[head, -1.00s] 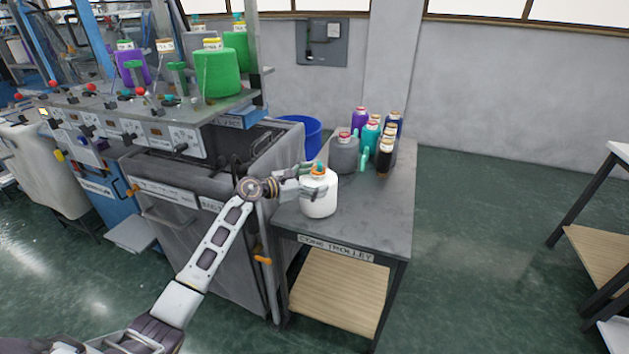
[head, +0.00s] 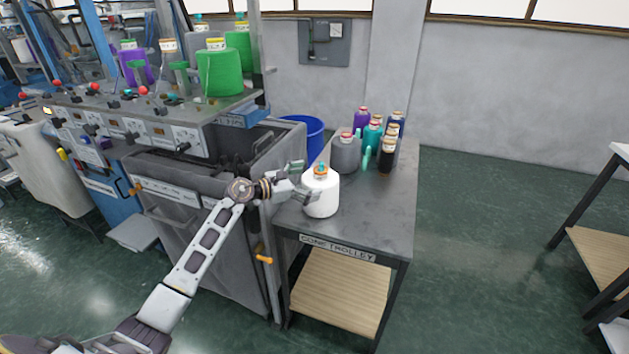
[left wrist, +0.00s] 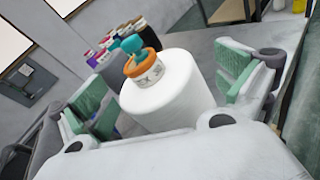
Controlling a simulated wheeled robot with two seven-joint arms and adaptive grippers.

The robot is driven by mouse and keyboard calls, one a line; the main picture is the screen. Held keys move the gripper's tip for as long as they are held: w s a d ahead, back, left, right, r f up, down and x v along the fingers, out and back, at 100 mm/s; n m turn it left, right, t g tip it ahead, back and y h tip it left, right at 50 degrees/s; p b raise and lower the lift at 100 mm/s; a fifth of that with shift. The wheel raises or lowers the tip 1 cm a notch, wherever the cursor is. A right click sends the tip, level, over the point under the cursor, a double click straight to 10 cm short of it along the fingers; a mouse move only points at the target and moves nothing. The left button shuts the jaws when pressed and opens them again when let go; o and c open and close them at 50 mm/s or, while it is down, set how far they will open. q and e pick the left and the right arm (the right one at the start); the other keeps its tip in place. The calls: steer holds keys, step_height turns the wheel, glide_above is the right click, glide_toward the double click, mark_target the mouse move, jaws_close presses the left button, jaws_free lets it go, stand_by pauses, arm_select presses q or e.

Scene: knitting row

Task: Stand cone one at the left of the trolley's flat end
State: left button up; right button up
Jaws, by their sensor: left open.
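A white yarn cone (head: 321,196) with an orange and teal top stands upright at the left of the near, flat end of the cone trolley (head: 390,222). It cannot be told from a label whether it is cone one. My left gripper (head: 309,179) is open at the cone's left side. In the left wrist view, the white cone (left wrist: 168,92) stands between the green-padded fingers (left wrist: 170,95), which are spread apart from it. My right gripper is not in view.
Behind the white cone stand a grey cone (head: 345,156) and several purple, teal and dark cones (head: 387,154) at the trolley's far end. A knitting machine (head: 160,120) stands to the left. A blue bin (head: 310,135) is behind. The trolley's near right top is clear.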

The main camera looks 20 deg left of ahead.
arm_select(q)
steer(key=v, duration=0.9)
steer(key=shift+b, duration=0.3)
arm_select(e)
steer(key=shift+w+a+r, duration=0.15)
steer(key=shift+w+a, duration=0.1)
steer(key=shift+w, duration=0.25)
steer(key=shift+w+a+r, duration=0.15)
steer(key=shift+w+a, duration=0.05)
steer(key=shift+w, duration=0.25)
arm_select(q)
steer(key=shift+s, duration=0.15)
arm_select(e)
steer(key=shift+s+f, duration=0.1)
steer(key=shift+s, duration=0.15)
